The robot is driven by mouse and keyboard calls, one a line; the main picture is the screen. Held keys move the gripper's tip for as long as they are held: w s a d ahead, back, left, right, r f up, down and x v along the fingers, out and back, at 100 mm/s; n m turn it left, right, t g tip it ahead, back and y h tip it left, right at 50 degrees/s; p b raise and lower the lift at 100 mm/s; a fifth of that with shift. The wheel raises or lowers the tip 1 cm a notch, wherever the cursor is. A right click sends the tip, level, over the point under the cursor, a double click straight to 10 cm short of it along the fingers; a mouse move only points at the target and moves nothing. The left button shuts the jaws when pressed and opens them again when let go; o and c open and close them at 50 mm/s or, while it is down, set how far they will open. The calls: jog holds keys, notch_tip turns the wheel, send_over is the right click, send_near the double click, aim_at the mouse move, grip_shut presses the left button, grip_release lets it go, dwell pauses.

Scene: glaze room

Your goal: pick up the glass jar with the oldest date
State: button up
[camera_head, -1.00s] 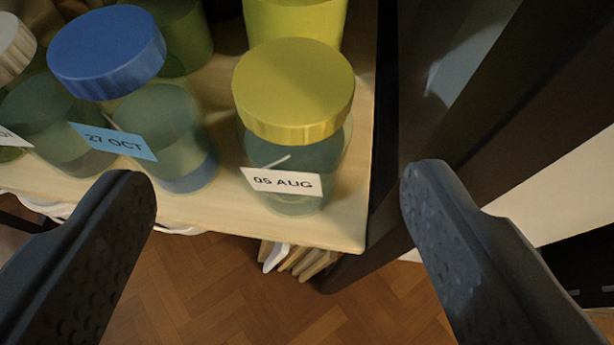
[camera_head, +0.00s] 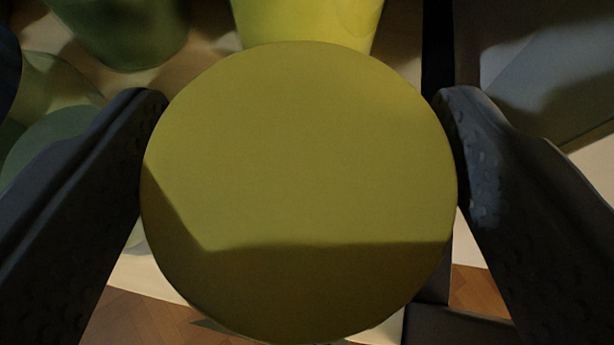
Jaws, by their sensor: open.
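The yellow lid of a glass jar (camera_head: 300,170) fills the middle of the view, seen from almost straight above. A second earlier this jar showed a white label reading 05 AUG; the lid now hides its body and nearly all of the label. My gripper (camera_head: 300,105) is open, with one dark finger on each side of the lid. The fingers look very close to the lid's rim; I cannot tell whether they touch it. A blue-lidded jar, labelled 27 OCT a second ago, shows only as a dark blue edge at the far left, with its glass (camera_head: 50,130) behind the left finger.
A green container (camera_head: 125,30) stands behind at upper left, and a yellow-green container (camera_head: 305,20) stands right behind the lid. A dark upright (camera_head: 437,45) runs close on the right. Wooden floor (camera_head: 150,318) shows below the shelf's front edge.

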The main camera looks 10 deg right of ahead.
jog(key=shift+x, duration=0.95)
grip_shut()
